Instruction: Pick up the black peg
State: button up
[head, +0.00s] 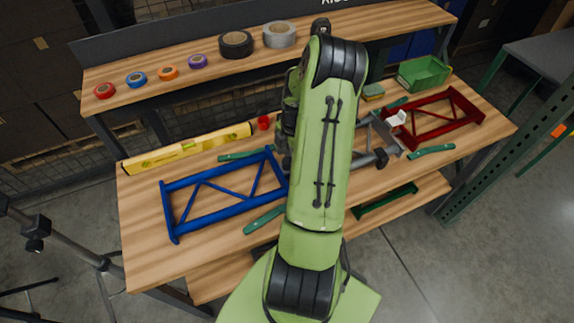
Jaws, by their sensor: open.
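My green arm rises through the middle of the head view and bends back down toward the workbench. My gripper (283,160) is mostly hidden behind the arm, with only a grey edge showing at its left, low over the bench near the right end of the blue frame. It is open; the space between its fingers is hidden. A short dark cylinder (381,158) lies on the bench just right of my arm, against a grey metal piece (390,140). It may be the black peg, but I cannot tell for sure. My gripper is apart from it, to its left.
The workbench (145,245) holds a blue frame (215,207), a red frame (405,128), a yellow level (190,148), several green bars and a green bin (424,73). Tape rolls stand on the raised shelf (130,98) behind. A green post (490,165) stands at the right.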

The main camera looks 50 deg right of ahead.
aim_at(288, 160)
notch_tip(288, 160, down, 2)
jog(key=shift+w+f, duration=0.1)
jog(key=shift+w, duration=0.05)
jog(key=c, duration=1.2)
jog(key=shift+o, duration=0.2)
notch_tip(288, 160, up, 15)
jog(key=p, duration=0.5)
jog(key=shift+r, duration=0.2)
